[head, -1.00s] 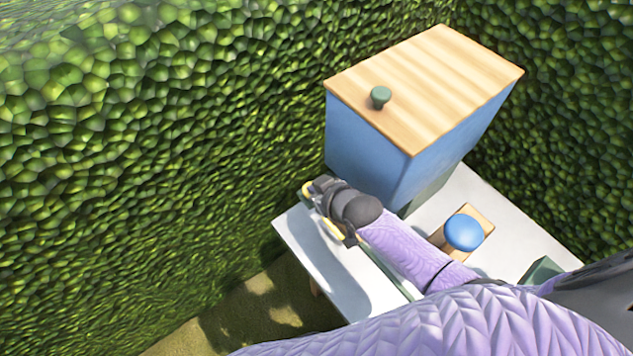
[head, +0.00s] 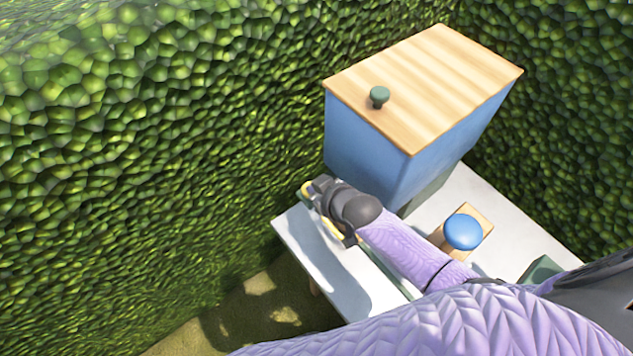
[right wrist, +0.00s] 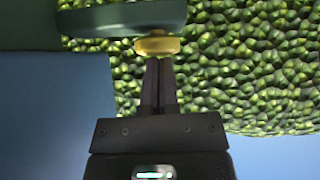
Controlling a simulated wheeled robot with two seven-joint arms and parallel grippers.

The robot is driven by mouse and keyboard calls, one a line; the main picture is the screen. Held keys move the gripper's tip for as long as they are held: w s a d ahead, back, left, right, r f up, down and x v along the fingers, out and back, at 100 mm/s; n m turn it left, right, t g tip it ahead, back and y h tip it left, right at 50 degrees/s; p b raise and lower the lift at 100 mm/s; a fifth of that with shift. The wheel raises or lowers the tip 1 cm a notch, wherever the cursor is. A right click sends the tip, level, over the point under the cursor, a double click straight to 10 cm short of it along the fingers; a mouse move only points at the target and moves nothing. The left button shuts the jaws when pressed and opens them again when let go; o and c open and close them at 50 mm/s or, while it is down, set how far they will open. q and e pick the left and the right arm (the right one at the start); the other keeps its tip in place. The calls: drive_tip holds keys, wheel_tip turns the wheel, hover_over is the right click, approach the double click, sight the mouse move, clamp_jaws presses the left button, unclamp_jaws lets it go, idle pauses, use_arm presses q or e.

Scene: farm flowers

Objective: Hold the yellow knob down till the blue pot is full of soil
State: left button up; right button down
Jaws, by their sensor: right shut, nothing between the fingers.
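The yellow knob (right wrist: 157,46) sits at the edge of a dark green part in the right wrist view. My right gripper (right wrist: 158,68) is shut and empty, its fingertips right at the knob; I cannot tell if they press on it. In the head view the right gripper (head: 328,205) is beside the front lower corner of the blue box (head: 365,150) with a wooden lid. Yellow bits show at the gripper's edges there, mostly covered by it. My left gripper is not in view.
A white table (head: 480,195) carries the box. A green knob (head: 379,97) tops the lid. Leafy hedges (head: 150,150) close in behind and at the sides.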

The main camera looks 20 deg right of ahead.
drive_tip(key=r+p, duration=0.2)
drive_tip(key=p, duration=0.1)
drive_tip(key=r+p, duration=0.1)
drive_tip(key=r, duration=0.1)
drive_tip(key=shift+s+p, duration=0.25)
drive_tip(key=shift+p, duration=0.05)
drive_tip(key=p+v, duration=0.2)
drive_tip(key=v, duration=0.8)
